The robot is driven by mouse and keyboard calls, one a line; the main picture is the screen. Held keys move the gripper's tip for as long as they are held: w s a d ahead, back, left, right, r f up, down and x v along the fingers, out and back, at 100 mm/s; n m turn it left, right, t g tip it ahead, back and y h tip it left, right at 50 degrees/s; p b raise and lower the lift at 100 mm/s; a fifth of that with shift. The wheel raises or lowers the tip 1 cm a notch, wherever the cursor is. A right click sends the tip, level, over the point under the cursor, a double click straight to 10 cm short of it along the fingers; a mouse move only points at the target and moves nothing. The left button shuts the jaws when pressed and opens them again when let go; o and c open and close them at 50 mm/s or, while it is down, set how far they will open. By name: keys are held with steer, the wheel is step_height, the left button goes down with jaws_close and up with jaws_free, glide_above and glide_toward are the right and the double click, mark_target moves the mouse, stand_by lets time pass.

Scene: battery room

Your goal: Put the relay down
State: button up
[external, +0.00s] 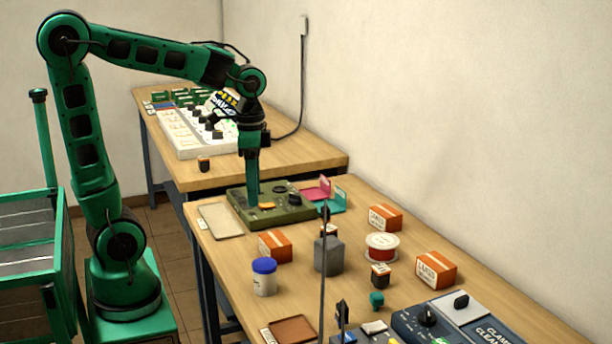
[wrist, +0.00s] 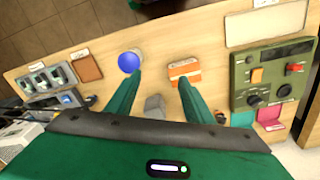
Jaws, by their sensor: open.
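My gripper (external: 252,198) points down in front of the green panel box in the external view. In the wrist view its two green fingers (wrist: 160,79) are apart, with nothing between them. Small dark blocks with orange bands look like relays, but I cannot tell which one the task names. One block (external: 380,275) stands on the near table right of the grey block, another (external: 204,164) on the far table's front edge. A third (external: 328,230) is partly hidden behind the grey block.
The near table holds the green panel box (external: 290,213), a beige tray (external: 220,221), a blue-lidded jar (external: 264,282), a grey block (external: 328,262), orange boxes (external: 436,272), a red spool (external: 382,250) and a brown tray (external: 292,329).

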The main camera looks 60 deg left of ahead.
steer(key=s+d+f+m, duration=0.1)
steer(key=s+d+f, duration=0.2)
steer(key=s, duration=0.6)
steer(key=s+d+f, duration=0.3)
steer(key=s+d, duration=0.3)
steer(key=s, duration=0.2)
steer(key=shift+s+f+m+y, duration=0.15)
steer(key=shift+s+m+y, duration=0.15)
steer(key=shift+s+m, duration=0.1)
steer(key=shift+w, duration=0.1)
steer(key=shift+w+f, duration=0.25)
steer(key=shift+w, duration=0.35)
stand_by(0.7)
